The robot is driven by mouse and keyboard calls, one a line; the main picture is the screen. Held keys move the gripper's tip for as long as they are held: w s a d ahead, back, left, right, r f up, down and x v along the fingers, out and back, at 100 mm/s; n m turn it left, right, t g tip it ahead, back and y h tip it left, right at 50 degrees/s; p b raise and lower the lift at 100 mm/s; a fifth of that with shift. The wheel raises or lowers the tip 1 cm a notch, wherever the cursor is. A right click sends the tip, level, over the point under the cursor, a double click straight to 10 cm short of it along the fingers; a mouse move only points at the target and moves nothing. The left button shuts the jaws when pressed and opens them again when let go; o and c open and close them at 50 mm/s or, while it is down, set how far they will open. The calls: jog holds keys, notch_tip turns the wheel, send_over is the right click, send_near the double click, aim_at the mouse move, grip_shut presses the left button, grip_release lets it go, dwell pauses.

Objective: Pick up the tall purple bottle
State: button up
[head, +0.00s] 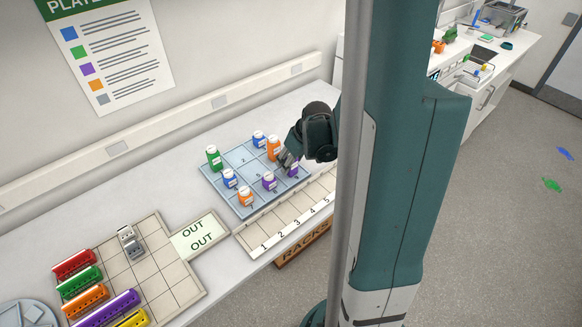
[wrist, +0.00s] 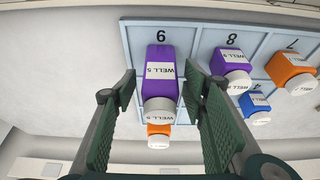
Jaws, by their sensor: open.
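In the head view the purple bottle (head: 293,170) is partly hidden by my gripper (head: 287,160), which is low over that corner. In the wrist view my gripper (wrist: 160,78) is open, with one finger on each side of the bottle. Gaps show between the fingers and the bottle.
Beside it stand a shorter purple bottle (wrist: 232,68) and an orange bottle (wrist: 160,130). Green (head: 213,157), blue (head: 229,178) and another orange bottle (head: 245,196) share the tray. A numbered rack strip (head: 282,225) runs along the tray's front.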

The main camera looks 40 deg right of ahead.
dwell(0.4)
jog(key=c, duration=1)
jog(key=shift+r, duration=0.15)
jog(key=shift+r+p, duration=0.4)
jog(key=shift+r, duration=4.45)
